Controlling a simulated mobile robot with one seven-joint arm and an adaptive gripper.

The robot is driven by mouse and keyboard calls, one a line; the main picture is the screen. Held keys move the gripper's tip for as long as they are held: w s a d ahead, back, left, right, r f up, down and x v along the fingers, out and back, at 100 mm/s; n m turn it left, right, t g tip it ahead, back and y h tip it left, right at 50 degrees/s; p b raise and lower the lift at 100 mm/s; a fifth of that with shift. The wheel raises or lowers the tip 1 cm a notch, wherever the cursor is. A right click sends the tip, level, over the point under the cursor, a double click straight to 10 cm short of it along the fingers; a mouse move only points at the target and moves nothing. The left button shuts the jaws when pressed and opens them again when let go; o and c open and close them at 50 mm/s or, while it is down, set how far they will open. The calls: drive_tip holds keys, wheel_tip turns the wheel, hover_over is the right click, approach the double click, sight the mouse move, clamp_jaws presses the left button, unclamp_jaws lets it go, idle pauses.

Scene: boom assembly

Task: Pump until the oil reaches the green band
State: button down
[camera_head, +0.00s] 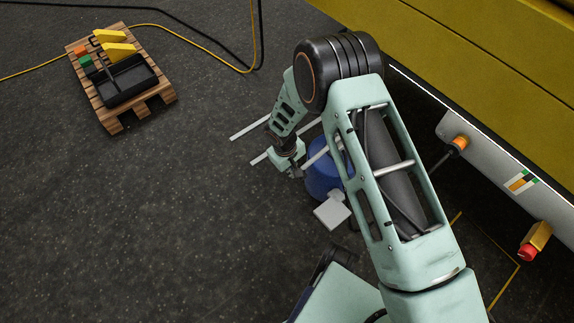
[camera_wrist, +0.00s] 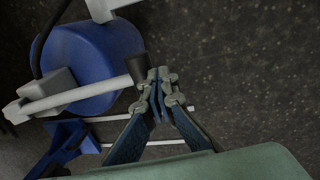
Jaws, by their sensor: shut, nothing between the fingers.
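The pump looks to be the blue round body (camera_wrist: 92,62) in the wrist view. A pale lever (camera_wrist: 75,97) runs across it from a grey block to a black end grip (camera_wrist: 137,66). My gripper (camera_wrist: 162,74) is shut and empty, its fingertips close beside the black grip; I cannot tell if they touch it. In the head view the blue body (camera_head: 322,180) is partly hidden behind my arm, and my gripper (camera_head: 295,173) is at its left side. A small marker with green, orange and white patches (camera_head: 521,182) is on the grey panel; no oil level is readable.
A wooden pallet (camera_head: 112,121) with a black tray stands at upper left. Pale bars (camera_head: 250,130) jut left of the pump.

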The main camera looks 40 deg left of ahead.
drive_tip(key=shift+w+d+f+b, duration=0.15)
drive_tip(key=shift+f+b, duration=0.4)
drive_tip(key=shift+f, duration=0.55)
